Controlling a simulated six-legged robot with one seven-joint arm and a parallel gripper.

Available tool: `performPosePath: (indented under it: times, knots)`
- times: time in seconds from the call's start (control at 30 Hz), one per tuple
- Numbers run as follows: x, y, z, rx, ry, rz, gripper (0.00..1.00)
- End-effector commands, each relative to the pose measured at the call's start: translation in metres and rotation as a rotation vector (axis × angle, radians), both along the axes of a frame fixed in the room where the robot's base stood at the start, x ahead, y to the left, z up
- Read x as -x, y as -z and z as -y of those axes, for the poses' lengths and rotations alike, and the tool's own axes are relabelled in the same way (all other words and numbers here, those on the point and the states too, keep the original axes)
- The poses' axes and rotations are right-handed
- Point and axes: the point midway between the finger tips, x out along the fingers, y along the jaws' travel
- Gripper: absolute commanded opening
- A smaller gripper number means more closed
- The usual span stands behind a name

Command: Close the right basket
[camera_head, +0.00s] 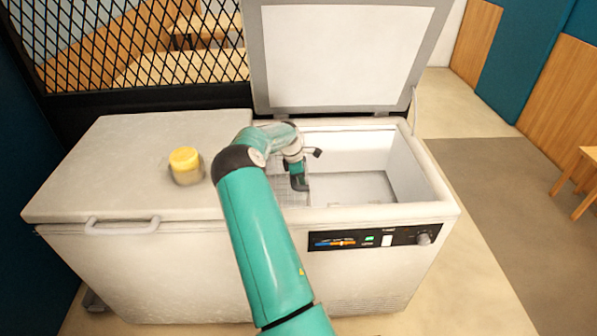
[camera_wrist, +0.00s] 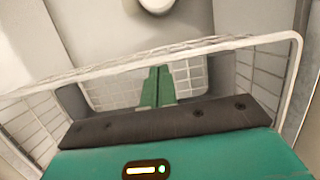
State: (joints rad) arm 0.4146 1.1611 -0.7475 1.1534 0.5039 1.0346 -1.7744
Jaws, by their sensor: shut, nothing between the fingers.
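A white chest freezer (camera_head: 150,270) stands ahead, its right lid (camera_head: 340,50) raised upright and its left lid (camera_head: 110,150) shut. Inside the open right half, a wire basket (camera_head: 264,187) shows at the left, partly hidden by my arm. In the wrist view, a white wire basket (camera_wrist: 285,37) spans the picture, its rim running across behind my fingers. My gripper (camera_head: 299,184) is down inside the freezer opening, beside the basket in the head view. In the wrist view, my gripper (camera_wrist: 158,72) has its green fingers together with nothing between them. I cannot tell whether they touch the basket.
The right part of the freezer's inside (camera_head: 360,186) looks empty. A control panel (camera_head: 375,239) is on the front. A wooden stool (camera_head: 580,180) is at far right.

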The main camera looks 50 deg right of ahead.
Motion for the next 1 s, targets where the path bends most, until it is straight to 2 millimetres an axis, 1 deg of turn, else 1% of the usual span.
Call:
performPosePath:
  times: [0.1,0.47,0.63,0.77,0.87,1.0]
  knots:
    - [0.001,0.005,0.000,0.000,0.000,0.001,0.00]
    - [0.001,0.006,0.000,0.000,-0.001,0.001,0.00]
    - [0.007,0.006,0.005,-0.001,0.000,0.001,0.00]
    - [0.020,0.005,0.017,0.001,0.003,0.002,0.00]
    - [0.035,0.005,0.030,0.002,0.003,0.003,0.00]
    - [0.060,0.005,0.051,0.001,0.006,0.003,0.00]
